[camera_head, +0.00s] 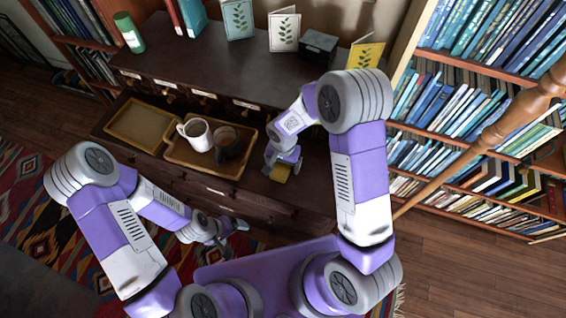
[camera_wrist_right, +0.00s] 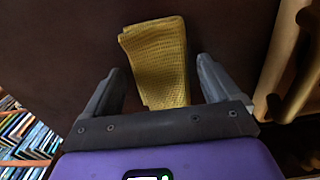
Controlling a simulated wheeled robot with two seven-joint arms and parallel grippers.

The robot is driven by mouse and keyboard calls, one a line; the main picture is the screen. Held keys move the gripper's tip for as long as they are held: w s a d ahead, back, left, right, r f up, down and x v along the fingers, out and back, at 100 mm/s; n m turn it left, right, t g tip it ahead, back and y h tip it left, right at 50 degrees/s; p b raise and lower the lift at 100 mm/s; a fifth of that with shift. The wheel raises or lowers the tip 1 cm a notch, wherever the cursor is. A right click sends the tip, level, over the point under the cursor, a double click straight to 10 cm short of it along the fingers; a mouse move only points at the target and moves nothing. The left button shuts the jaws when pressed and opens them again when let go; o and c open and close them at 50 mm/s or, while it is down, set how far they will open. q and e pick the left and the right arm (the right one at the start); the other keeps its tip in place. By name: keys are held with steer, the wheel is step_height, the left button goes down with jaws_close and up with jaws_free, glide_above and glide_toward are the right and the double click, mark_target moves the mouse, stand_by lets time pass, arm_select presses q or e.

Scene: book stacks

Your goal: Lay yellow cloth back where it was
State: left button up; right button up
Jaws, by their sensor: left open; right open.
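The yellow cloth (camera_wrist_right: 158,62) lies folded flat on the dark wood surface in the right wrist view. In the head view a small part of the yellow cloth (camera_head: 281,172) shows below my right gripper (camera_head: 284,163). My right gripper also shows in the right wrist view (camera_wrist_right: 162,88), its fingers apart on either side of the cloth's near end. The cloth is not gripped. My left gripper (camera_head: 232,232) is open and empty, low in front of the cabinet's front edge.
A wooden tray (camera_head: 180,153) holds a white mug (camera_head: 196,134) and a dark cup (camera_head: 228,143), left of my right gripper. An empty tray (camera_head: 140,124) lies further left. Cards and a black box (camera_head: 318,46) stand on the upper shelf. Bookshelves (camera_head: 470,100) fill the right.

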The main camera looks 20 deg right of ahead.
arm_select(q)
step_height(320, 180, up, 3)
steer(key=p, duration=0.3)
steer(key=shift+r, duration=0.15)
arm_select(e)
step_height(320, 180, up, 12)
steer(key=shift+r, duration=0.15)
